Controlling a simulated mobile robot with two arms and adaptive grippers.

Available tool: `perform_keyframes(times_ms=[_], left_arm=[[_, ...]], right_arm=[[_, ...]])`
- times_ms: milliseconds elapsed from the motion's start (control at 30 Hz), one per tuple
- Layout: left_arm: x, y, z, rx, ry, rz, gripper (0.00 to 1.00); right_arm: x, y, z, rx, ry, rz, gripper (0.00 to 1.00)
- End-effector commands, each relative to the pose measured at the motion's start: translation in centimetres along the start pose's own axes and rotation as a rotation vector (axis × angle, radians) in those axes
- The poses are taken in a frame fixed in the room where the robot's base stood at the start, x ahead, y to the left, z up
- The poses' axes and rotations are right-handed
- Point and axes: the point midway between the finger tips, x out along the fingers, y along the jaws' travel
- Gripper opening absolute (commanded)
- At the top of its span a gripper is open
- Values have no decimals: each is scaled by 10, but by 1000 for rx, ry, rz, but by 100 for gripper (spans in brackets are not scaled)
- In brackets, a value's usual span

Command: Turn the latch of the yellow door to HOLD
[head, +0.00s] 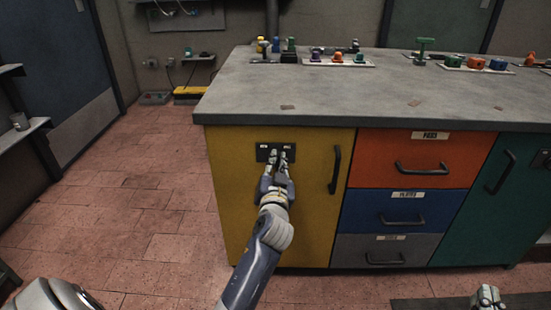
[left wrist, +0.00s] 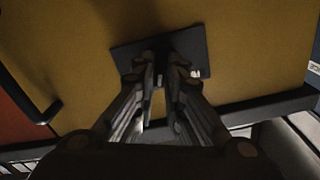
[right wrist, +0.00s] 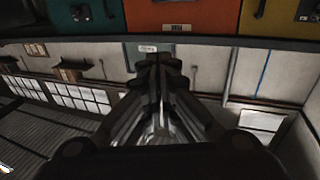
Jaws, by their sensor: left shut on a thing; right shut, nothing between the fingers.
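The yellow door (head: 230,190) is at the left end of the workbench, with a black vertical handle (head: 335,170) on its right side. A dark latch plate (head: 262,147) with small pale labels at its upper left and upper right sits near the door's top. My left gripper (head: 280,158) is at the plate, shut on the latch, which the fingers mostly hide. The left wrist view shows the fingertips (left wrist: 160,62) against the plate (left wrist: 130,60); the latch's exact angle cannot be told. My right gripper (head: 487,295) is shut and empty, low at the right, away from the door.
Right of the door are orange (head: 390,145), blue (head: 375,212) and grey (head: 360,248) drawers, then a teal door (head: 480,220). Coloured parts stand on the grey countertop (head: 300,90). The tiled floor (head: 130,210) left of the bench is open.

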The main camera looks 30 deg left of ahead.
Motion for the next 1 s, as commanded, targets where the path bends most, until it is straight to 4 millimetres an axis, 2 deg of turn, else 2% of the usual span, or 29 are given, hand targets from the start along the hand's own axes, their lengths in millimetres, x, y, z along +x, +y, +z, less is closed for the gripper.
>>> perform_keyframes(times_ms=[200,500,733,1000], left_arm=[[0,1,-2,164,-1,1,0],[0,4,-1,356,0,2,0],[0,5,0,442,0,1,0],[0,5,1,474,0,1,0]], right_arm=[[-14,8,50,-4,-274,17,0],[-46,15,100,-4,-559,34,0],[-64,18,119,-4,-677,41,0],[-72,19,126,-3,-721,44,0]])
